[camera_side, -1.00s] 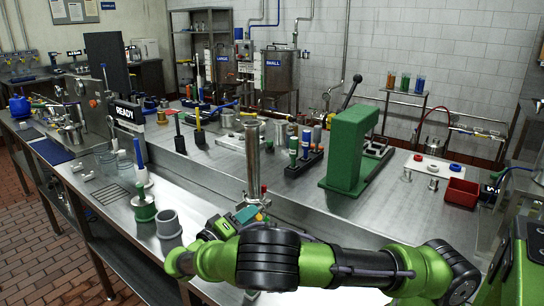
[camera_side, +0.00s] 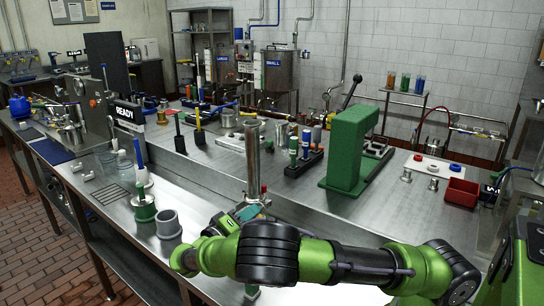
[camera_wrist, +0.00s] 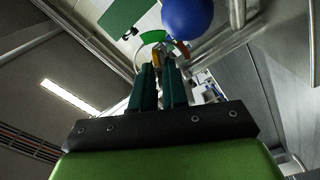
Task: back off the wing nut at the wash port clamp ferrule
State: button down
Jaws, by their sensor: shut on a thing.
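A vertical steel tube (camera_side: 253,158) stands at the front of the bench in the side view, with small red-tipped fittings (camera_side: 264,189) low on its right. My gripper (camera_side: 252,211) is at the foot of this tube, its teal fingers partly hidden behind my wrist. In the wrist view my gripper (camera_wrist: 165,68) has its two teal fingers close together, shut on a small part at the tips. I take this part to be the wing nut; its shape and the clamp ferrule are hidden or too small to make out.
In the wrist view a large blue ball-like thing (camera_wrist: 188,18) is close to the fingertips, with a green curved piece (camera_wrist: 153,37) beside it. A grey cup (camera_side: 168,223) stands left of my arm. A green press (camera_side: 347,148) stands behind right.

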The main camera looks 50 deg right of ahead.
jog(key=shift+n, duration=0.3)
jog(key=n, duration=1)
jog(key=shift+f+n, duration=0.2)
jog(key=shift+n, duration=0.2)
dwell(0.3)
jog(key=c, duration=1.3)
grip_release()
jog(key=shift+o, duration=0.2)
jog(key=a, duration=1.7)
jog(key=shift+d, duration=0.1)
